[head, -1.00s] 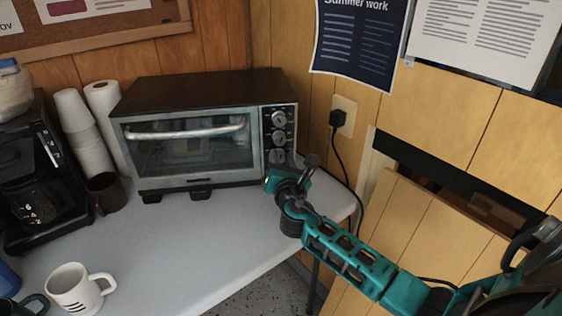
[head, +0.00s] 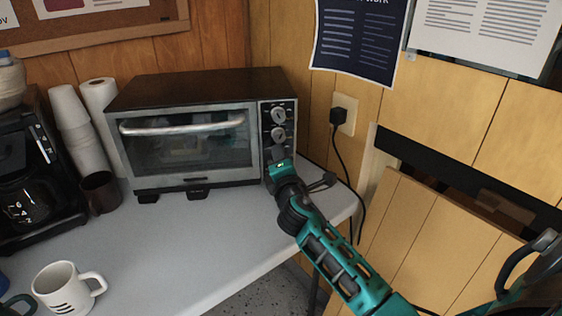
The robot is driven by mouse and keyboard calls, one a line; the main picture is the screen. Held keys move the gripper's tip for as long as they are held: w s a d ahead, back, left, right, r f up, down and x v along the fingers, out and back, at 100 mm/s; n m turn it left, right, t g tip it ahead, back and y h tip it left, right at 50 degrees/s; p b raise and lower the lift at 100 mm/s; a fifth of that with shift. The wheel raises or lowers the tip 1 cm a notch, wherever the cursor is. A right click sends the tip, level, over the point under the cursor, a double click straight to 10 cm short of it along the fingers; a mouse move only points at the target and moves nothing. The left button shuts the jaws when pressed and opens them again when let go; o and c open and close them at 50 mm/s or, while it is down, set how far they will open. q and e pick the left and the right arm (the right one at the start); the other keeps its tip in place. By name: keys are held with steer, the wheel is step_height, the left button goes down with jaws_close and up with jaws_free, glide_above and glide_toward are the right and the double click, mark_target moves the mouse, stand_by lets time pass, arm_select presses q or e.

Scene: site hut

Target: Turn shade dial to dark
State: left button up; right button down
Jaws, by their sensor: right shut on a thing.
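The toaster oven (head: 190,175) stands at the back of the table against the wood wall, its glass door closed. Its control panel on the right side carries an upper dial (head: 278,115) and a middle dial (head: 278,134). Below them, my right gripper (head: 278,154) is at the lowest dial, the shade dial, and is shut on it. The gripper covers most of this dial, so its pointer and markings cannot be read. My right arm reaches in from the lower right. My left gripper is not in view.
A coffee maker (head: 30,170), stacked paper cups (head: 75,130), a paper roll (head: 101,105) and a dark mug (head: 100,192) stand left of the oven. A white mug (head: 66,287) is at the front left. The tabletop (head: 190,245) before the oven is clear. A plug (head: 338,116) and cord are at right.

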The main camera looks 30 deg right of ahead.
steer(key=shift+m, duration=0.6)
steer(key=c, duration=1.3)
jaws_free()
steer(key=o, duration=0.5)
